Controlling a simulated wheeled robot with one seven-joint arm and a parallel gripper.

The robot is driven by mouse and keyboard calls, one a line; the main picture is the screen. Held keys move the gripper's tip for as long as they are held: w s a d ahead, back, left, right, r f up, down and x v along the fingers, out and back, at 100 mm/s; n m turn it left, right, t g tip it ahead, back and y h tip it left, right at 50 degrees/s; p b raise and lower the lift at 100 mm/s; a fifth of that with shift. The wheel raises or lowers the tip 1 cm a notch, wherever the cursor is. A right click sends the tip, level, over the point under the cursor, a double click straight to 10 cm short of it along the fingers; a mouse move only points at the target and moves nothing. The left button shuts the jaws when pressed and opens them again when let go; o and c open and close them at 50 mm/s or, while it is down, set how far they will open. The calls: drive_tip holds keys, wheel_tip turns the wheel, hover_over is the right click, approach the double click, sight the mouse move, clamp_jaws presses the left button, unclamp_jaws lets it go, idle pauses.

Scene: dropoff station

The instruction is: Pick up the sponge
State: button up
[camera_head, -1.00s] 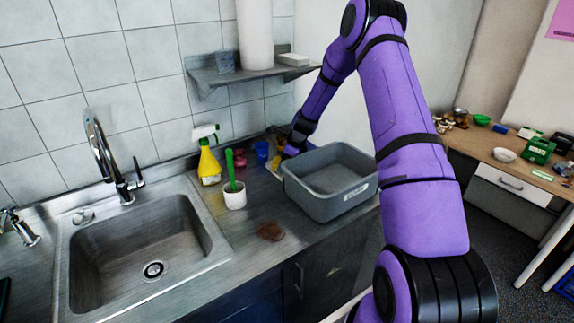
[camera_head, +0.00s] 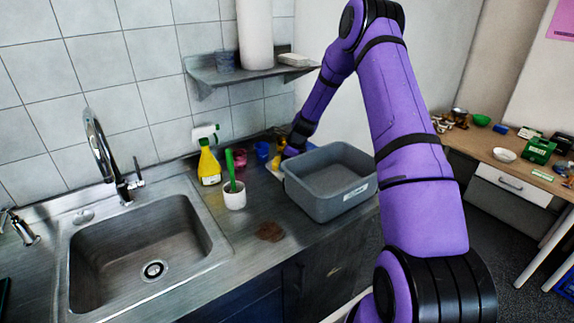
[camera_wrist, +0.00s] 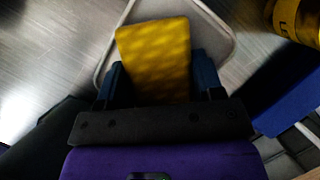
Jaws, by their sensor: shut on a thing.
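The yellow sponge (camera_wrist: 155,58) sits between the two fingers of my gripper (camera_wrist: 158,82) in the wrist view. The gripper is shut on it, with a dark finger against each side. Behind the sponge is a pale tray (camera_wrist: 213,30) with a raised rim; I cannot tell whether the sponge still touches it. In the head view, my gripper (camera_head: 281,160) is at the back of the counter, just left of the grey tub. A bit of the yellow sponge (camera_head: 276,162) shows there, and the rest is hidden by the gripper.
The grey tub (camera_head: 311,190) stands close to the gripper's right. A brown stain (camera_head: 270,232) marks the front counter. The shelf (camera_head: 250,74) is above.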

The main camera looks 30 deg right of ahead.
wheel_tip(320, 180, up, 10)
drive_tip(key=shift+r, duration=0.25)
idle(0.4)
drive_tip(key=o, duration=0.3)
drive_tip(key=shift+c, duration=0.9)
drive_tip(key=shift+s, duration=0.1)
